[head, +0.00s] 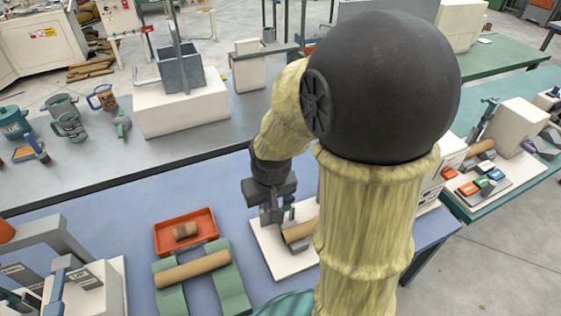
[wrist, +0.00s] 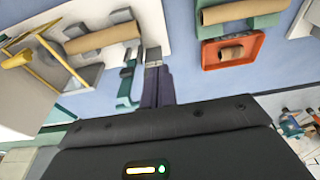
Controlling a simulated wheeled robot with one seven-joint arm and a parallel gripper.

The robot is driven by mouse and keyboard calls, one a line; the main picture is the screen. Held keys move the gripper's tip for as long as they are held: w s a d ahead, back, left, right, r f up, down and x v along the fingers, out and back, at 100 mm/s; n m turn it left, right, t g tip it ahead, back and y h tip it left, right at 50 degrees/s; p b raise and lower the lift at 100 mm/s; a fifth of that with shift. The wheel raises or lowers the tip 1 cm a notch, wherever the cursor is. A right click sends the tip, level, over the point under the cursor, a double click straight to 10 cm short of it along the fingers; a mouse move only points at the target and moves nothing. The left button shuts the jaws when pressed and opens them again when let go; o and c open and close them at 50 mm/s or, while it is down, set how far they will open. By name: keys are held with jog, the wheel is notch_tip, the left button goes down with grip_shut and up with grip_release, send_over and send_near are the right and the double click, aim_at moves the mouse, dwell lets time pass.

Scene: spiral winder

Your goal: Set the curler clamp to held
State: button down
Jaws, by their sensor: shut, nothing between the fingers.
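A white base plate (head: 280,258) carries a brown roll (head: 298,231) and small grey parts; my arm hides its right side. In the wrist view the same roll (wrist: 103,37) lies between grey blocks. A teal lever-like part (wrist: 127,88) with a dark top stands beside the plate there; it may be the curler clamp, but I cannot tell its setting. My gripper (head: 272,214) is shut and empty, above the plate's left part. In the wrist view its fingertips (wrist: 152,60) are just right of the teal part; I cannot tell whether they touch.
A green stand (head: 232,289) with a brown roll (head: 193,269) and an orange tray (head: 185,216) holding a short roll lie left of the plate. Yellow rods with a yellow knob (wrist: 17,60) rise over the plate.

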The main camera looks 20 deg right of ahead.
jog(key=w+d+r+p, duration=0.1)
jog(key=w+d+p, duration=0.1)
jog(key=w, duration=0.4)
jog(key=w+d+r+g+p, duration=0.1)
jog(key=w+d+r+p, duration=0.1)
jog(key=w+d+p, duration=0.1)
jog(key=w+d+r+p, duration=0.1)
jog(key=w+d, duration=0.3)
jog(key=w, duration=0.4)
jog(key=shift+w+d+r+g+p, duration=0.3)
jog(key=shift+w+g+p, duration=0.1)
jog(key=shift+p, duration=0.25)
jog(key=shift+f, duration=0.1)
jog(key=s+f+p, duration=0.3)
jog(key=f+p, duration=0.3)
jog(key=f, duration=0.2)
jog(key=shift+s+f, duration=0.25)
jog(key=shift+f, duration=0.1)
jog(key=shift+a, duration=0.1)
